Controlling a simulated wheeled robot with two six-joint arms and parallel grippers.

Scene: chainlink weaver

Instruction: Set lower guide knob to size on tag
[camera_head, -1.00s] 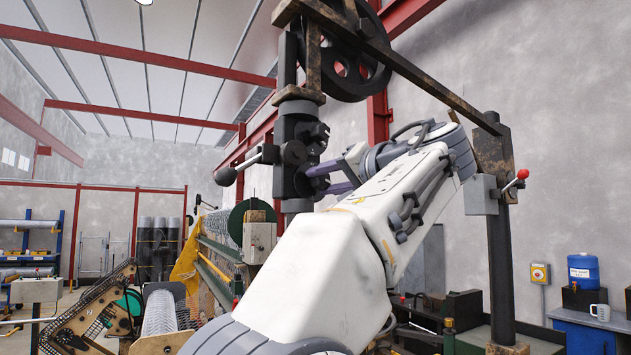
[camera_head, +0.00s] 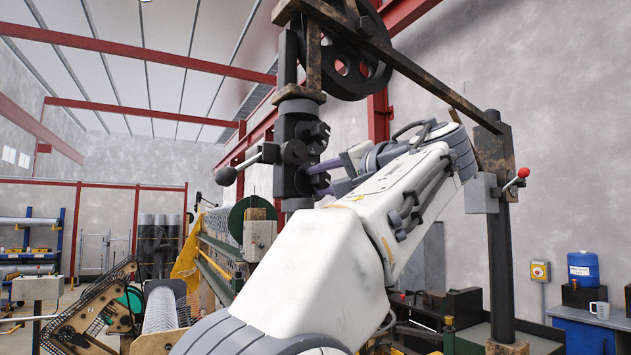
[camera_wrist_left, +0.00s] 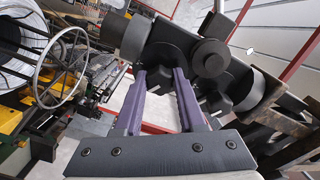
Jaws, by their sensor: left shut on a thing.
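A dark guide assembly (camera_head: 297,130) stands upright on the machine, with knobs on its right side. The lower guide knob (camera_head: 319,181) is partly covered by the purple fingers. My left gripper (camera_head: 324,173) reaches it from the right and is shut on it. In the left wrist view, the two purple fingers (camera_wrist_left: 161,74) run up to the dark guide parts (camera_wrist_left: 182,48), and the knob is mostly hidden between them. The knob's scale and the size tag cannot be read in these views. My right gripper is not in view.
A ball-ended lever (camera_head: 240,163) sticks out left of the guide. A large wheel (camera_head: 345,65) and a rusty beam (camera_head: 420,70) are overhead. A post with a grey box (camera_head: 480,194) and red-knobbed lever stands right. A mesh roll (camera_head: 160,310) lies lower left.

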